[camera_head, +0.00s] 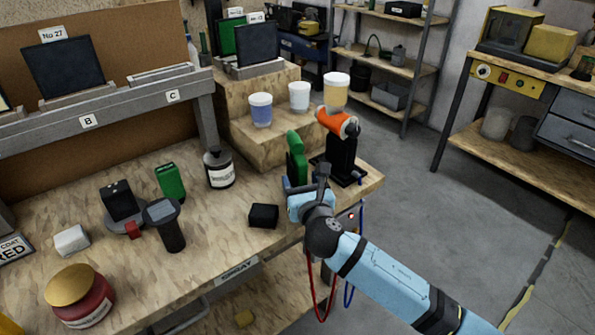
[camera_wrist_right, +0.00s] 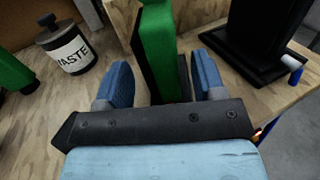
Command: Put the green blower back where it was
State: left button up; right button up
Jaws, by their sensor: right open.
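The green blower is most likely the upright green and black object (camera_head: 297,158) at the right end of the workbench, beside the wooden step. My right gripper (camera_head: 299,184) is open around its lower part. In the right wrist view the green object (camera_wrist_right: 158,45) stands between the two blue fingertips (camera_wrist_right: 166,82), with a visible gap on the left side. Its lower end is hidden behind the gripper body. Another green object (camera_head: 170,182) lies farther left on the bench. My left gripper is not in view.
A black stand (camera_head: 342,160) with an orange tool (camera_head: 336,122) is close on the right. A dark waste jar (camera_head: 219,170) stands to the left, and a black block (camera_head: 264,216) in front. Cups stand on the wooden step (camera_head: 262,142). The bench edge is near.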

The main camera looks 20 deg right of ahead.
jog(key=s, duration=0.7)
pick_arm(q)
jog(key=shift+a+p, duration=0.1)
jog(key=shift+p, duration=0.25)
pick_arm(e)
jog(key=s+f+m+g+y, duration=0.2)
jog(key=s+f+m, duration=0.8)
jog(key=m, duration=0.6)
jog(key=s+f+m+g+y, duration=0.2)
jog(key=s+f+m+g, duration=0.3)
jog(key=s+f+m, duration=0.4)
jog(key=s+m, duration=0.3)
jog(key=m, duration=0.4)
jog(key=shift+a+f+y, duration=0.25)
jog(key=shift+f+y, duration=0.05)
jog(key=shift+f, duration=0.1)
jog(key=shift+s, duration=0.1)
